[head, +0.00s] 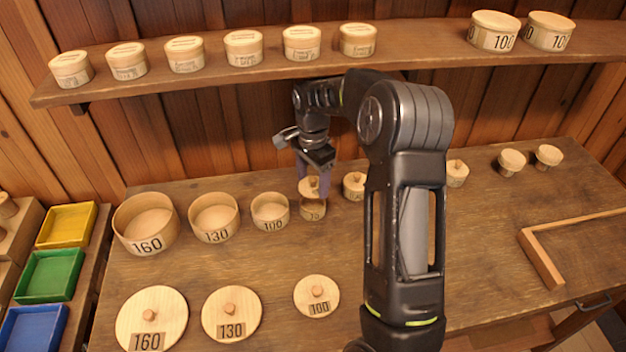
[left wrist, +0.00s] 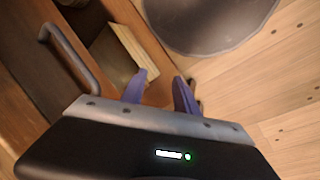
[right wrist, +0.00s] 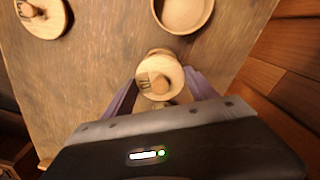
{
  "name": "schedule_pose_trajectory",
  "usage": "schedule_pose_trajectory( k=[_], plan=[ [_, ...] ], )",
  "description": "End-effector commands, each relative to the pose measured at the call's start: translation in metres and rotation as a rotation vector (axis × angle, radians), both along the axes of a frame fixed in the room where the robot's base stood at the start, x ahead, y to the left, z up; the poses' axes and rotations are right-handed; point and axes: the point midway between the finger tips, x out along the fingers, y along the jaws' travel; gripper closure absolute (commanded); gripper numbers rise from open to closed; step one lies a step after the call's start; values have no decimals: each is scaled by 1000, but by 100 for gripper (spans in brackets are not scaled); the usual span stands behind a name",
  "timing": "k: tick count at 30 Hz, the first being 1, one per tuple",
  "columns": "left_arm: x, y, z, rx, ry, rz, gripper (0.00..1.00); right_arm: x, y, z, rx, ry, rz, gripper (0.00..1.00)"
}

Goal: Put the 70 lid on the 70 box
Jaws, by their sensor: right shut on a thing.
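The 70 lid (head: 309,187), a small pale wooden disc with a knob, is held between the purple fingers of my right gripper (head: 313,184). The lid also shows between the fingers in the right wrist view (right wrist: 160,78). The 70 box (head: 313,211), a small round wooden box, stands on the table directly below the lid. The lid is over the box's rim; I cannot tell whether they touch. In the right wrist view the lid hides most of the box. My left gripper (left wrist: 163,78) is empty, its fingers apart, and is outside the head view.
Open boxes 160 (head: 146,243), 130 (head: 216,236) and 100 (head: 270,225) stand left of the 70 box. Their lids lie in front, such as the 100 lid (head: 317,309). My right arm hides part of the table. Lidded boxes line the shelf (head: 200,82) above.

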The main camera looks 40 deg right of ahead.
Motion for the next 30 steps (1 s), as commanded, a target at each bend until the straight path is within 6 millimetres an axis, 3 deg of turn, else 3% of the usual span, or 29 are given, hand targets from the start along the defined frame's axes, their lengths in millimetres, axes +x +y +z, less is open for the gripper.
schedule_pose_trajectory(
  k=[5,23,30],
  plan=[
    [0,0,-3,-1,-2,0,64,2,-1,-2,-3,-8,-2,72],
    [1,-4,-28,-7,-12,-1,64,1,-1,-46,-2,-3,-1,72],
    [1,-4,-30,-9,-15,-1,64,1,0,-49,-1,-3,0,72]
  ],
)
